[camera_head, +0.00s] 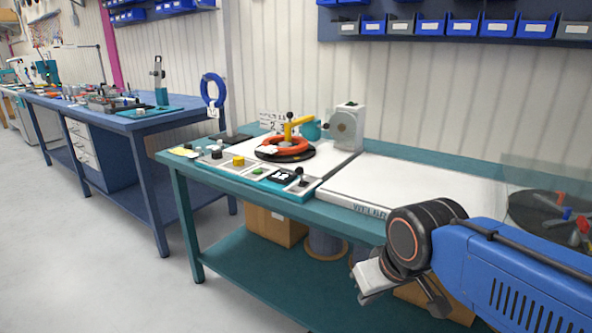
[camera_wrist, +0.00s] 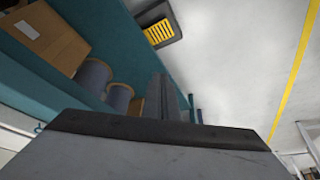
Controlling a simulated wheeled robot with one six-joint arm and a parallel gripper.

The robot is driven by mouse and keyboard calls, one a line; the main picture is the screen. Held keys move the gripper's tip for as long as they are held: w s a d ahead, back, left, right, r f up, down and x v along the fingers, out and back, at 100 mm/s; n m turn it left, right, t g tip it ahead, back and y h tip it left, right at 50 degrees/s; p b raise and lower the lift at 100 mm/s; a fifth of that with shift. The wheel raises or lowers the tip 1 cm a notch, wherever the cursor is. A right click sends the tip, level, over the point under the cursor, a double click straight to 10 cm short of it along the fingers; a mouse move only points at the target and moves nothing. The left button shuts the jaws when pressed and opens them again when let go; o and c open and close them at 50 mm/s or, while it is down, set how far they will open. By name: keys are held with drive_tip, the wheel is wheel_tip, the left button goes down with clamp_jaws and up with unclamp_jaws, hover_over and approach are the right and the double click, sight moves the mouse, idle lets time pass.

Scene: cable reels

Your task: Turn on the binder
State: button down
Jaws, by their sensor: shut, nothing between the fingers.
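The binder (camera_head: 344,130) stands on the teal bench in the head view, with a white housing, a yellow arm (camera_head: 298,122) and an orange ring (camera_head: 284,146) on a black disc. Its control strip (camera_head: 256,176) runs along the front, with a yellow button (camera_head: 239,161), a green button (camera_head: 257,171), a small dark display (camera_head: 283,176) and a black-knobbed lever (camera_head: 300,177). My gripper (camera_wrist: 170,98) is shut and empty, pointing down in front of the bench. In the head view it is low at right, apart from the controls. The controls are outside the wrist view.
The teal bench (camera_head: 356,205) has a lower shelf with a cardboard box (camera_head: 275,226) and reels (camera_head: 325,246). A clear panel and a dark round tray with colored tools stand at right. A blue workbench (camera_head: 130,124) is at left. The floor between is clear.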

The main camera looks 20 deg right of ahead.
drive_tip(key=w+a+r+n+g+h, duration=0.1)
drive_tip(key=w+r+n+h, duration=0.2)
drive_tip(key=w+r+n, duration=0.35)
drive_tip(key=w+a+r+n+g+h, duration=0.1)
drive_tip(key=w+a+r+n+h, duration=0.15)
drive_tip(key=w+n, duration=0.6)
drive_tip(key=w+a+r+n+t+h, duration=0.3)
drive_tip(key=w+a+r+n+h, duration=0.2)
drive_tip(key=w+a, duration=0.9)
wheel_tip(320, 180, up, 3)
drive_tip(key=n, duration=0.3)
drive_tip(key=shift+w+a+r, duration=0.15)
drive_tip(key=shift+w, duration=0.1)
approach(299, 171)
drive_tip(key=shift+w+d+f, duration=0.5)
drive_tip(key=shift+d+f, duration=0.1)
drive_tip(key=shift+f, duration=0.15)
drive_tip(key=shift+w+d+f, duration=0.55)
drive_tip(key=shift+d+f, duration=0.1)
drive_tip(key=shift+f, duration=0.15)
drive_tip(key=shift+w+d+f, duration=0.5)
drive_tip(key=shift+d+f, duration=0.1)
drive_tip(key=shift+f, duration=0.15)
